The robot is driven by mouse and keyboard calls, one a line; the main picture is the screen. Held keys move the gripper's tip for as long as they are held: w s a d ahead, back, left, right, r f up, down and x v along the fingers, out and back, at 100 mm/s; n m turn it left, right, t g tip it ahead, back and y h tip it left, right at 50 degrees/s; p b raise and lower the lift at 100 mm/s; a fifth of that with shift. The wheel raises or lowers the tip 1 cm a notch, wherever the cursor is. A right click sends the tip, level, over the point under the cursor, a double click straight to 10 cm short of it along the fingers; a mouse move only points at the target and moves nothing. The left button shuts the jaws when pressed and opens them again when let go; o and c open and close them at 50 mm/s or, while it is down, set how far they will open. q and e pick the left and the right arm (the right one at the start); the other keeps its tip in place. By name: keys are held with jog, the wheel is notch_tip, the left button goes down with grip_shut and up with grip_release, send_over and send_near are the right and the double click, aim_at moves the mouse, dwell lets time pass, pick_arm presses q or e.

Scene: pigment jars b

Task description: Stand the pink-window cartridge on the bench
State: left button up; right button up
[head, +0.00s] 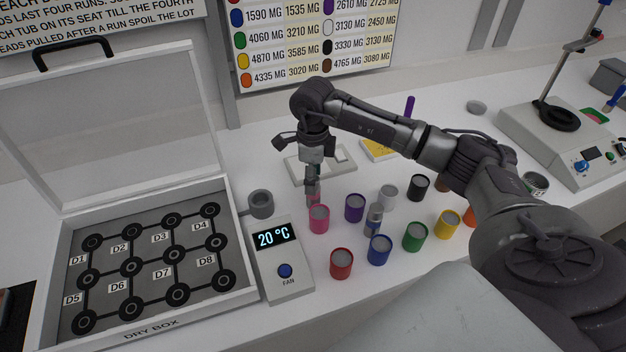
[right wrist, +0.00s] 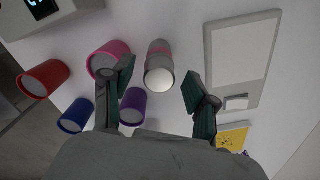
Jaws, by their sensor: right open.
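The pink-window cartridge (head: 312,188) is a slim grey cylinder, upright on the bench just behind the pink jar (head: 319,220). The right wrist view shows its pale round top and pink band (right wrist: 159,62). My right gripper (head: 316,172) points down over it. In the right wrist view my right gripper (right wrist: 159,78) is open, one finger on each side of the cartridge top, with gaps visible. The jar partly hides the cartridge's lower part in the head view. My left gripper is not in view.
Another grey cartridge (head: 374,218) with a blue part stands among several coloured jars, including purple (head: 354,207) and blue (head: 379,250). The open dry box (head: 150,325) is left; a flat white plate (head: 342,159) lies behind.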

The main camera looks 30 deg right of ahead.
notch_tip(320, 180, up, 11)
jog(key=b, duration=0.3)
jog(key=shift+f, duration=0.1)
dwell(0.4)
